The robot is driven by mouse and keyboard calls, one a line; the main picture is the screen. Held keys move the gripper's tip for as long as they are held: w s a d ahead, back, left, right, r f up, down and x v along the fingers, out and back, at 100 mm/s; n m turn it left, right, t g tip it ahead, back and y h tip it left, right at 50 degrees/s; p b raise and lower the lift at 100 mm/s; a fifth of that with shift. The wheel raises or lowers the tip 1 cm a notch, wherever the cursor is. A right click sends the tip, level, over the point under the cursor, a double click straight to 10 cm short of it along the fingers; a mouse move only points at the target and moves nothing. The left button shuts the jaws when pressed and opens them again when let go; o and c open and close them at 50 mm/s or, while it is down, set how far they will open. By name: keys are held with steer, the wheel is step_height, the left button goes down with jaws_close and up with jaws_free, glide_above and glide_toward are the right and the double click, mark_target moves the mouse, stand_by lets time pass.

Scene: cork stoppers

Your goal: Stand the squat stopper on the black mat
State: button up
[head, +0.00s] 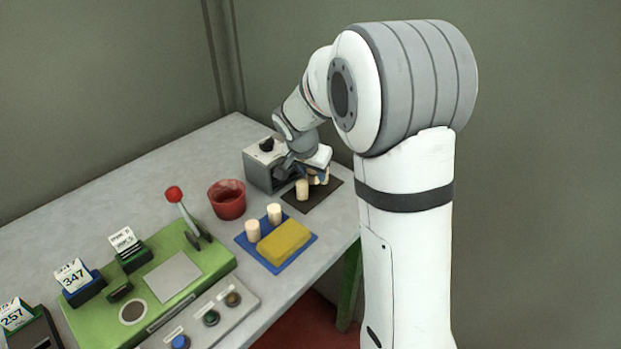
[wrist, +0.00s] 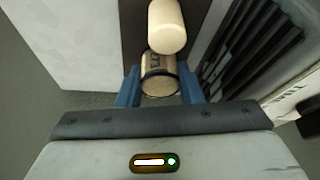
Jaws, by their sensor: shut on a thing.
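My gripper (wrist: 160,88) is shut on a cork-coloured stopper (wrist: 159,66) with dark print and a dark band, held between its blue fingers. In the head view my gripper (head: 318,166) is over the far part of the black mat (head: 322,200), and the held stopper is mostly hidden there. I cannot tell whether it touches the mat. A pale, plain stopper (head: 302,190) stands on the mat close beside it; it also shows in the wrist view (wrist: 166,26), just beyond the held one. Two more pale stoppers (head: 253,231) (head: 274,213) stand on a blue mat (head: 248,250).
A grey box (head: 259,174) with a black knob stands just left of my gripper. A green machine with a red-knobbed lever (head: 174,195) stands further left. The table's back left is clear.

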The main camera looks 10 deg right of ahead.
steer(key=shift+f, duration=1.15)
steer(key=shift+f, duration=0.2)
steer(key=o, duration=1)
steer(key=shift+r, duration=0.1)
steer(key=shift+r, duration=0.1)
